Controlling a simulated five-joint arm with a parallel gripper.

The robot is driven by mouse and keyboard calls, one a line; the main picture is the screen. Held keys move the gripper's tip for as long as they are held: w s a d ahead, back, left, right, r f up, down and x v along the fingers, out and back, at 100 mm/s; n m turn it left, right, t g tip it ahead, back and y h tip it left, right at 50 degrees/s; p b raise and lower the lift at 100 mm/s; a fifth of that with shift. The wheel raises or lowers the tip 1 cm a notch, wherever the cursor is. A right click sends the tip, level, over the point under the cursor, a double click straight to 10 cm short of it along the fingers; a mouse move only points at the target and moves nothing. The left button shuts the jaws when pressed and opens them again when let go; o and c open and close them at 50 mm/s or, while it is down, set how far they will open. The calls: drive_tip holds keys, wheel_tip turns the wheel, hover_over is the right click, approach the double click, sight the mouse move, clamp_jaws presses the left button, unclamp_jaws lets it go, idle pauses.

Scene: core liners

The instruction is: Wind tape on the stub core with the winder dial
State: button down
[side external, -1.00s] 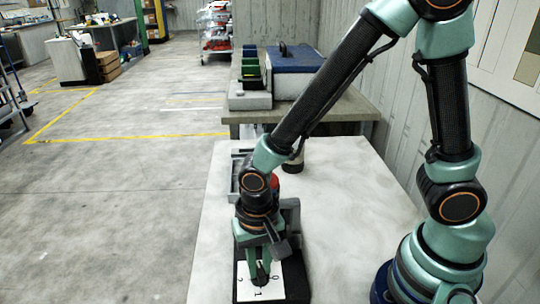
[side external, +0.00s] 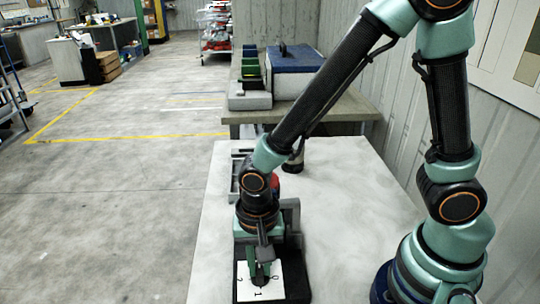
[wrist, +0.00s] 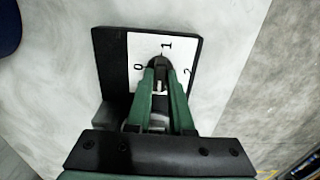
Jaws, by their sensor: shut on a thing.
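The winder dial has a white plate (side external: 246,291) marked 0, 1 and 2 on a black base (side external: 297,281). It also shows in the wrist view (wrist: 188,49). My gripper (side external: 262,277) points down at the dial, and its green fingers are closed on the dark dial knob (wrist: 157,62). The fingers hide most of the knob, so its exact setting is unclear. A grey upright part (side external: 291,215) stands behind the dial. A red thing (side external: 275,186) shows partly behind my wrist. I cannot make out the stub core or tape for certain.
A dark cylinder with a pale top (side external: 293,163) stands farther back on the pale table (side external: 345,230). A grey tray (side external: 235,179) lies at the left edge. The table right of the dial is clear. A second bench (side external: 345,112) with bins and a blue-lidded box stands beyond.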

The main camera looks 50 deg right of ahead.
sight(260, 268)
drive_tip(key=c, duration=0.8)
unclamp_jaws()
drive_tip(key=shift+r, duration=0.15)
wheel_tip(260, 268, up, 12)
drive_tip(key=d+r+n+t, duration=0.1)
drive_tip(key=d, duration=0.1)
drive_tip(key=w+d+r+n+t, duration=0.1)
drive_tip(key=d+r, duration=0.1)
drive_tip(key=d, duration=0.1)
drive_tip(key=w+d+r+n, duration=0.1)
drive_tip(key=d+n, duration=0.1)
drive_tip(key=d, duration=0.1)
drive_tip(key=shift+w+d+r+t+y, duration=0.1)
drive_tip(key=shift+w+r+t+y, duration=0.15)
drive_tip(key=shift+t+y, duration=0.15)
drive_tip(key=d+r+n+t, duration=0.2)
drive_tip(key=d+n, duration=0.3)
drive_tip(key=d, duration=0.3)
drive_tip(key=shift+s+r+t+h, duration=0.15)
drive_tip(key=shift+r+t+h, duration=0.25)
drive_tip(key=shift+r, duration=0.25)
